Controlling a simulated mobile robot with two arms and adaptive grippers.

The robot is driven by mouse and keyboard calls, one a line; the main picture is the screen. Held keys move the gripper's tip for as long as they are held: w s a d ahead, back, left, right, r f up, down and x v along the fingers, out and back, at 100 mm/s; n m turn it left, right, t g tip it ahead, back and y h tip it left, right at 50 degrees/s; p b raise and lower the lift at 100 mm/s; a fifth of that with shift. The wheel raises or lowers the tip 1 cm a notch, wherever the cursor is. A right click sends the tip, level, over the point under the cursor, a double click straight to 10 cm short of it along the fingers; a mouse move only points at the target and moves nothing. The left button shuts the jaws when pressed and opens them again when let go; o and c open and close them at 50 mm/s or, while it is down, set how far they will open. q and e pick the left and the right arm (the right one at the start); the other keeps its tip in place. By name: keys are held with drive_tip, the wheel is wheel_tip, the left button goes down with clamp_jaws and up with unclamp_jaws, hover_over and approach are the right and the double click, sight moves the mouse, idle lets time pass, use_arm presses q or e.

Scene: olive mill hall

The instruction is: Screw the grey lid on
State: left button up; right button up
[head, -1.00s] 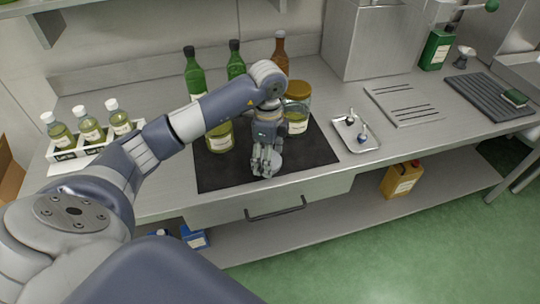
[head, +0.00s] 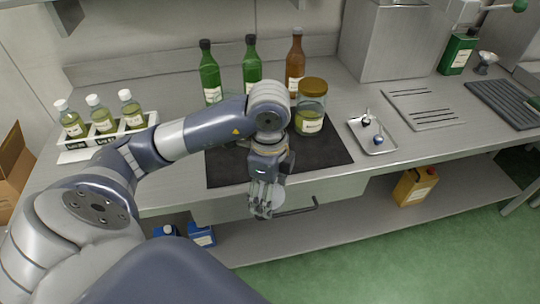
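My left gripper (head: 261,211) reaches in over the counter's front edge, pointing down. Its fingers are closed against a round grey disc, the grey lid (head: 278,197), which shows beside the fingertips. A glass jar (head: 309,122) with a gold-brown lid (head: 313,87) and a white label stands on the dark mat behind and to the right of the gripper. My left forearm covers the left part of the mat, and the other jar there is nearly all hidden. My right gripper is out of view.
The dark mat (head: 325,158) lies on the steel counter. Green bottles (head: 209,78) and a brown bottle (head: 295,66) stand behind it. A rack of small bottles (head: 105,139) is at the left. A small tray (head: 373,146) lies to the right. A drawer handle (head: 300,208) sits below.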

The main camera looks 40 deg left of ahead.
sight(281, 201)
use_arm(q)
drive_tip(key=m, duration=0.4)
drive_tip(key=d+m, duration=0.1)
drive_tip(key=m, duration=0.2)
drive_tip(key=shift+w+r, duration=0.1)
drive_tip(key=shift+r, duration=0.15)
drive_tip(key=m, duration=0.4)
drive_tip(key=d+m, duration=0.1)
drive_tip(key=m, duration=0.2)
drive_tip(key=shift+r, duration=0.25)
drive_tip(key=m, duration=0.4)
drive_tip(key=d+m, duration=0.1)
drive_tip(key=m, duration=0.2)
drive_tip(key=shift+r, duration=0.2)
drive_tip(key=d+n, duration=0.1)
drive_tip(key=n, duration=1.1)
drive_tip(key=d+r+n, duration=0.1)
drive_tip(key=n, duration=1.1)
drive_tip(key=d+n, duration=0.1)
drive_tip(key=n, duration=1)
drive_tip(key=shift+s+d+r+n, duration=0.2)
drive_tip(key=shift+s+r+n, duration=0.05)
drive_tip(key=shift+r+n, duration=0.15)
